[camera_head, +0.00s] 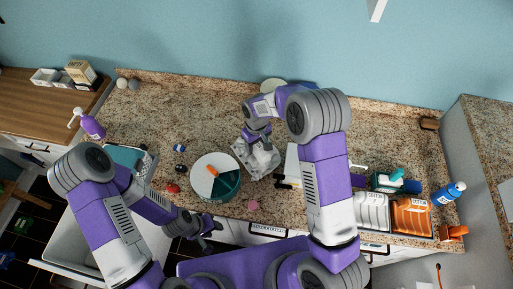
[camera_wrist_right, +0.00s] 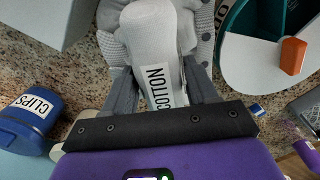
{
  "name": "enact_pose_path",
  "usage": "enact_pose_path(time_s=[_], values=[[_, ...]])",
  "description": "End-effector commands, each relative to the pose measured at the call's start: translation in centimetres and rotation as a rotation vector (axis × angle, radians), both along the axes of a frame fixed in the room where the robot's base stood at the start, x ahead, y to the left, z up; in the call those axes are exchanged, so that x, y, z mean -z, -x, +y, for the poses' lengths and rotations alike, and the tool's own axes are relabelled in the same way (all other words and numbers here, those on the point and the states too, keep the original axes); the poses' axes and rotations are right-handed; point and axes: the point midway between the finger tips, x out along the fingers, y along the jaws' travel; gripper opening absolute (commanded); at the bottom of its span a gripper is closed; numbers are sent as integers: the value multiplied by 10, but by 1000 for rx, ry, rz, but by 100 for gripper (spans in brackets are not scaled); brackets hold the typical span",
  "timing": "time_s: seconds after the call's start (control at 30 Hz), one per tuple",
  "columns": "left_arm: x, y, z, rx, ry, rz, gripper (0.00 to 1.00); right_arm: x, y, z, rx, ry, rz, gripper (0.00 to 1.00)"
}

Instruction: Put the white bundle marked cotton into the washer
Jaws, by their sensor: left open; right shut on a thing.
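The white bundle (camera_head: 258,160) is on or just above the granite counter. Its COTTON label shows in the right wrist view, where the bundle (camera_wrist_right: 152,32) stands between the fingers. My right gripper (camera_head: 256,140) is shut on the bundle; its two dark fingers also show in the right wrist view (camera_wrist_right: 160,80). My left gripper (camera_head: 205,232) is open and empty in front of the counter's front edge, low in the head view. I cannot make out the washer with certainty in either view.
A round teal and white divided dish (camera_head: 205,189) with an orange piece sits left of the bundle. A blue container marked CLIPS (camera_wrist_right: 25,118) shows in the right wrist view. Orange (camera_head: 411,217) and white racks (camera_head: 371,212) stand at right. A purple bottle (camera_head: 92,126) stands at left.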

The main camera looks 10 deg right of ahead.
Motion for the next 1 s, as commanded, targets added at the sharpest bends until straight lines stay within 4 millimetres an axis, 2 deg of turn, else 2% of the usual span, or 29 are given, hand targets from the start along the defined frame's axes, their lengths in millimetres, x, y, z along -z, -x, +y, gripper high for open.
enact_pose_path(time_s=[0.17,0.4,0.8,0.83,0.97,1.0], values=[[-2,-1,0,0,0,-1,43,14,-1,0,0,0,-1,1],[-6,0,0,0,0,-1,43,45,0,0,0,0,1,1],[0,0,0,0,0,-1,43,52,0,0,0,-1,-2,1],[-2,0,0,0,0,-1,43,51,0,0,0,0,-1,62],[-2,-1,0,0,0,-1,43,50,0,0,0,0,-1,82],[-2,-1,0,0,0,-1,43,50,0,0,0,0,-1,83]])
